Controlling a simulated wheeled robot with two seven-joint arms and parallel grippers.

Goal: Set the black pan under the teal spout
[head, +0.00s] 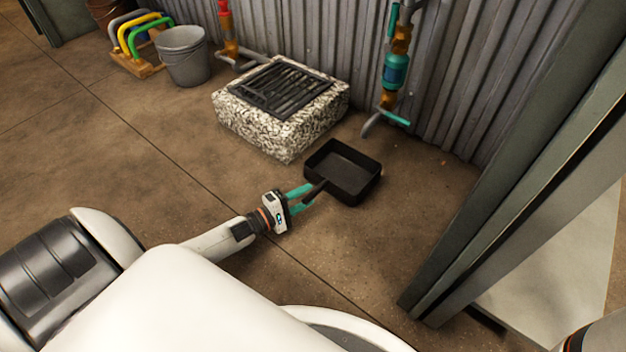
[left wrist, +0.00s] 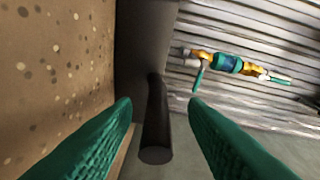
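The black pan (head: 343,172), a deep rectangular tray with a stick handle, appears to rest on the brown floor beside the stone block. The teal spout (head: 395,70) is on the corrugated wall behind it; its grey mouth points down, above the pan in the picture, and I cannot tell how far apart they are. My left gripper (head: 302,197) is at the pan's handle. In the left wrist view the handle (left wrist: 155,125) lies between the teal fingers, with gaps on both sides. The pan's dark side (left wrist: 143,40) shows ahead. My right gripper is out of view.
A speckled stone block with a black grate (head: 285,90) stands left of the pan. A red-topped pipe (head: 226,20), a grey bucket (head: 184,55) and a rack of coloured hoops (head: 138,40) are farther left. A grey metal post (head: 520,190) stands at right.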

